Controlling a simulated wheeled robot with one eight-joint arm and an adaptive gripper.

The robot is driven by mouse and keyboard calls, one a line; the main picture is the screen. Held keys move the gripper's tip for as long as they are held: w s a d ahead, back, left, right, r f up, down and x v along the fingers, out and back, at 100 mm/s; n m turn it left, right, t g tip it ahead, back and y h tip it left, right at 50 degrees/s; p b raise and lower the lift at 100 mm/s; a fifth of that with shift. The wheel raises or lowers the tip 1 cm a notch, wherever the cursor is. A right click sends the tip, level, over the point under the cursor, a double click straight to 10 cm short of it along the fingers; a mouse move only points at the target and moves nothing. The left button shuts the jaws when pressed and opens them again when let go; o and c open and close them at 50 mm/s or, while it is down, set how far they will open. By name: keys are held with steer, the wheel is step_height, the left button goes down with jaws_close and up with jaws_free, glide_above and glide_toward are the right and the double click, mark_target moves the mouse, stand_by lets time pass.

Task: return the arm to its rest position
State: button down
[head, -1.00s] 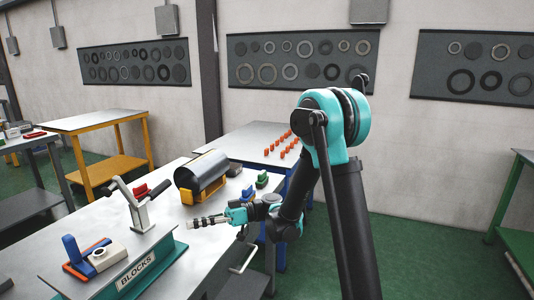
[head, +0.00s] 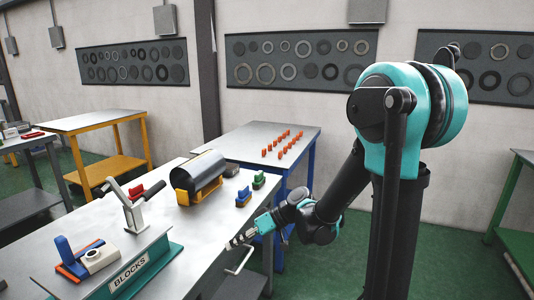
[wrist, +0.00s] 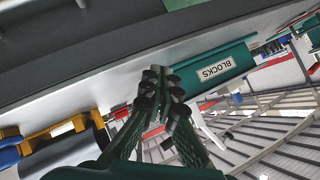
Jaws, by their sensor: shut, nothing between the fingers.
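My gripper (head: 238,240) is shut and empty in the head view, at the right edge of the grey workbench (head: 120,220). My teal and black arm reaches down to it from the right. In the wrist view my gripper (wrist: 157,85) also shows, its fingers together with nothing between them. The bench edge and the green rail with the BLOCKS label (wrist: 215,70) lie beyond the fingers in that view.
A dark cylinder (head: 199,172) rests in yellow supports on the bench. Green and blue blocks (head: 244,197) stand right of it. A grey clamp (head: 135,212) and a blue and orange fixture (head: 77,258) are nearer.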

steer(key=s+d+f+m+t+h, duration=0.1)
steer(key=s+d+f+m+h, duration=0.1)
steer(key=d, duration=0.7)
steer(key=s+d+f+m+t+h, duration=0.2)
steer(key=d+m+h, duration=0.3)
steer(key=d, duration=0.5)
steer(key=s+d+f+m+t+h, duration=0.2)
steer(key=s+d+f+m+h, duration=0.1)
steer(key=d, duration=0.7)
steer(key=shift+s+f+h, duration=0.25)
steer(key=shift+f+h, duration=0.4)
steer(key=shift+h, duration=0.05)
